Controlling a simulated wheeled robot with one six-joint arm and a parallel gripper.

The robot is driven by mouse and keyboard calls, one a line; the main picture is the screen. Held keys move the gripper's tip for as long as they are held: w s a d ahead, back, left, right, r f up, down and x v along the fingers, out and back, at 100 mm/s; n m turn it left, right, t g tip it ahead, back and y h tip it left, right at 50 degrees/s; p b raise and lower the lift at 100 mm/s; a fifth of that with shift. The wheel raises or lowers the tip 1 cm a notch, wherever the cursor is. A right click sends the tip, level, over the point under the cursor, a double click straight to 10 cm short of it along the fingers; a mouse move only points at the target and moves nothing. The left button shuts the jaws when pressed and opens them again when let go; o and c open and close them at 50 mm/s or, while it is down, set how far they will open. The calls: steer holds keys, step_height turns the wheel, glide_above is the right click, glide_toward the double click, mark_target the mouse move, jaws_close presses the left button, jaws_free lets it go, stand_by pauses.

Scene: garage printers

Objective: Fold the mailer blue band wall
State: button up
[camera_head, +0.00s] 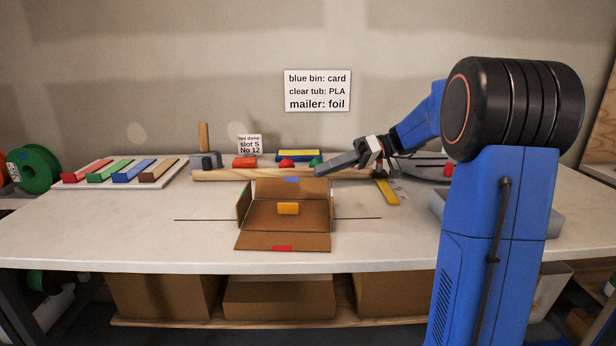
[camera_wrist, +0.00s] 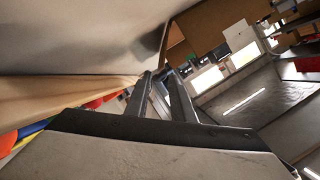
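The mailer is an open cardboard box (camera_head: 258,214) on the worktop. Its back wall (camera_head: 312,186) stands up and bears a blue band (camera_head: 292,180). The front wall lies folded out flat toward me with a red band (camera_head: 282,248). A green band (camera_head: 247,202) shows on the left wall, which stands up, as does the right wall. The mailer cannot be made out in the wrist view.
A wooden rail (camera_head: 222,175) runs just behind the mailer. Behind it are a hammer (camera_head: 205,150) and red and green pieces. A white tray of coloured bars (camera_head: 125,172) is at left. A yellow strip (camera_head: 388,191) lies at right. The front left worktop is clear.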

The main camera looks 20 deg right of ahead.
steer(key=v, duration=0.7)
steer(key=shift+s+d+r, duration=0.1)
steer(key=shift+d, duration=0.25)
